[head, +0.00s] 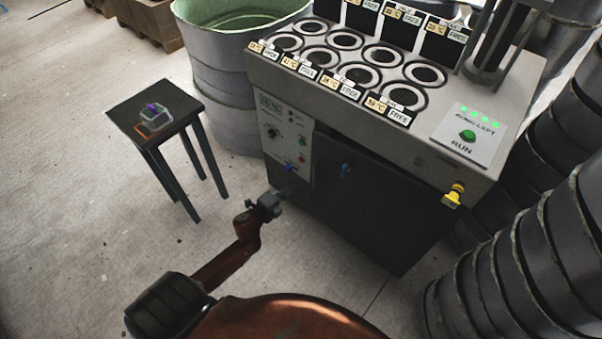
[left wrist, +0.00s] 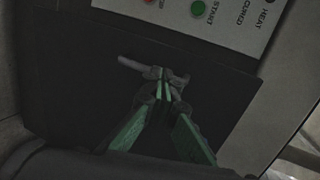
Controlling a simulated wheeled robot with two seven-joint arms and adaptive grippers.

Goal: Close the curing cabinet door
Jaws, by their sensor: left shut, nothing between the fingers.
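The curing cabinet (head: 430,150) stands at the centre right of the head view, with a dark front. A dark door panel (left wrist: 80,90) fills much of the left wrist view, below the control panel. My left gripper (head: 284,191) is shut and empty in front of the cabinet's lower left front. I cannot tell whether the door is ajar or flush. My right gripper is not in view.
A small dark table (head: 178,119) with a small item (head: 156,115) on it stands to the left. A pale green-lined tub (head: 226,85) stands behind. Stacked grey moulds (head: 530,255) crowd the right.

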